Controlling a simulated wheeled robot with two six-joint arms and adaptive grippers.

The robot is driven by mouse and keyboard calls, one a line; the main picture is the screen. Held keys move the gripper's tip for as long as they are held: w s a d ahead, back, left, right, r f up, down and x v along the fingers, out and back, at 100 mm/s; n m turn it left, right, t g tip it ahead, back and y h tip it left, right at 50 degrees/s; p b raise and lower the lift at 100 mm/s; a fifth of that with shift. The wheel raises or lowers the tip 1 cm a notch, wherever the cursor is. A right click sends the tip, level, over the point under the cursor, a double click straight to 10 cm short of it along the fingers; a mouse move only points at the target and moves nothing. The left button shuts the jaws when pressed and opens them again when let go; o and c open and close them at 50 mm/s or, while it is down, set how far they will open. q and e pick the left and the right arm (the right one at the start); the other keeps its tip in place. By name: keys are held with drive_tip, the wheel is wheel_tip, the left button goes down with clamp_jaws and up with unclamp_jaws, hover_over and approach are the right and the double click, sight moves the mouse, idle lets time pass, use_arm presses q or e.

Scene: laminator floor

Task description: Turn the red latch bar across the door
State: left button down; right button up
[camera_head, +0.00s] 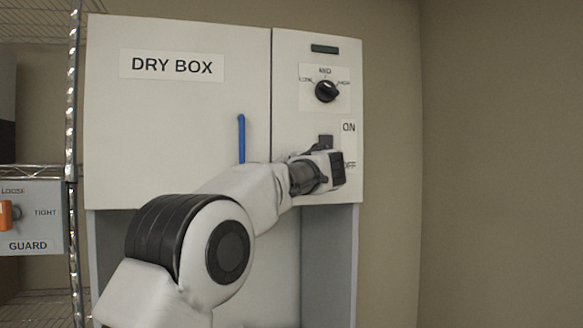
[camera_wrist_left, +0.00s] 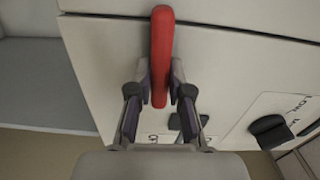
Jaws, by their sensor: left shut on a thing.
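The red latch bar (camera_wrist_left: 162,40) shows in the left wrist view, long and rounded, between the fingers of my left gripper (camera_wrist_left: 160,80). Both fingertips press on its sides, and its far end overlaps the dark seam beside the door. In the head view my left gripper (camera_head: 318,172) is at the lower part of the control panel, and the bar is hidden behind it and my arm. The dry box door (camera_head: 170,125) looks closed, with a blue handle (camera_head: 241,138). My right gripper is not in view.
A black dial (camera_head: 327,90) sits above my gripper on the panel, close to an ON label (camera_head: 348,128). A wire shelf with a GUARD box (camera_head: 30,228) stands at the left. The wall at the right has free room in front.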

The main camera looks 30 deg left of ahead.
use_arm(q)
drive_tip(key=shift+f+m, duration=0.1)
drive_tip(key=shift+m, duration=0.4)
drive_tip(key=c, duration=1.1)
unclamp_jaws()
drive_tip(key=shift+d, duration=0.15)
drive_tip(key=shift+d, duration=0.1)
drive_tip(key=v, duration=1.1)
drive_tip(key=shift+s+d, duration=0.25)
